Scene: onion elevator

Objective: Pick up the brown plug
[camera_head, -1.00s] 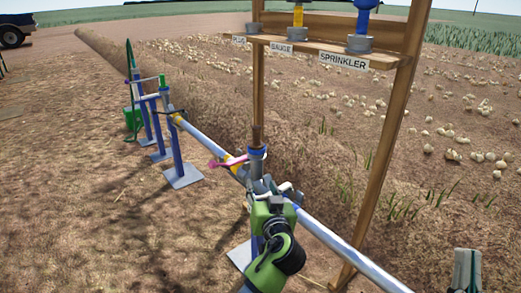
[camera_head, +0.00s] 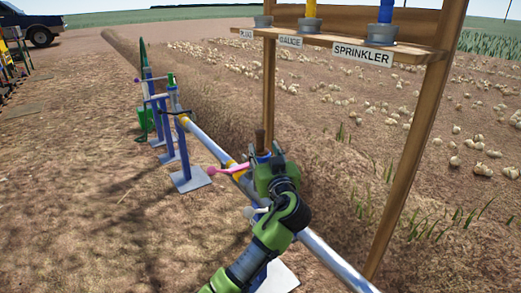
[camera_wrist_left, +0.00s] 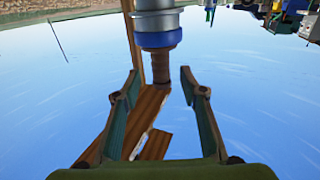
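The brown plug (camera_head: 260,138) stands upright in the blue-ringed top of a riser on the long pipe. It also shows in the left wrist view (camera_wrist_left: 161,66), hanging from the blue collar (camera_wrist_left: 160,39) because that picture is upside down. My left gripper (camera_head: 268,168) is beside the riser and hides most of it in the head view. In the left wrist view its two fingers (camera_wrist_left: 161,85) are spread, with the plug ahead of and between their tips, not gripped. My right gripper is out of view.
A wooden rack (camera_head: 410,47) stands behind the pipe, with plug, gauge and sprinkler labels. The silver pipe (camera_head: 335,262) runs diagonally, with a pink-handled lever (camera_head: 228,170) near the riser. Blue stands (camera_head: 188,170) hold it farther back. Open soil lies left.

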